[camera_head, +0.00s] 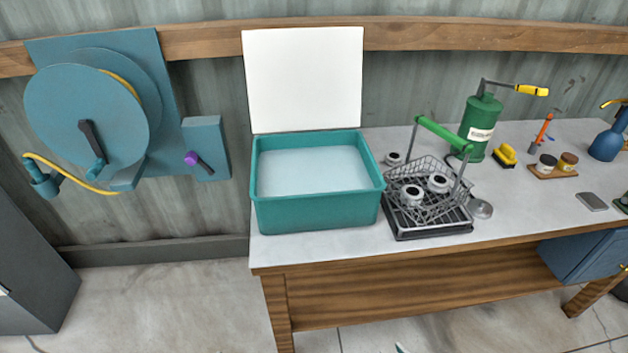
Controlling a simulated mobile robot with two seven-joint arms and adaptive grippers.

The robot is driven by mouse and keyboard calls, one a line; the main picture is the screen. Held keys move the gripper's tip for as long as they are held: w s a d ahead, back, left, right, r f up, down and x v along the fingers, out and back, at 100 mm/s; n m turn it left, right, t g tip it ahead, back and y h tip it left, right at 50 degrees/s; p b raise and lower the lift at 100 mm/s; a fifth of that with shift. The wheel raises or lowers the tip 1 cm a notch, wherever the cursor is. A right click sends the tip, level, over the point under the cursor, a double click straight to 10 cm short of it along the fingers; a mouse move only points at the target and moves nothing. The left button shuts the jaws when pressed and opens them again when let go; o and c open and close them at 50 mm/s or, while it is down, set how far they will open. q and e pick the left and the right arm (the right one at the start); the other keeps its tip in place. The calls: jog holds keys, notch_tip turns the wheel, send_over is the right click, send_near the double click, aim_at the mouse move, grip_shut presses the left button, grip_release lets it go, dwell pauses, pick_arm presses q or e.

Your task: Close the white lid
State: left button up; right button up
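The white lid (304,80) stands upright at the back of a teal box (316,212), hinged along its rear edge. The box is open and a pale, flat surface shows inside it. The box sits at the left end of the grey-topped workbench (320,246). Neither of my grippers shows in the head view.
A wire basket (452,203) with a green handle holds metal parts on a black tray, close right of the box. A green canister (478,128) stands behind it. A teal hose reel (90,115) hangs on the left wall. Floor in front is clear.

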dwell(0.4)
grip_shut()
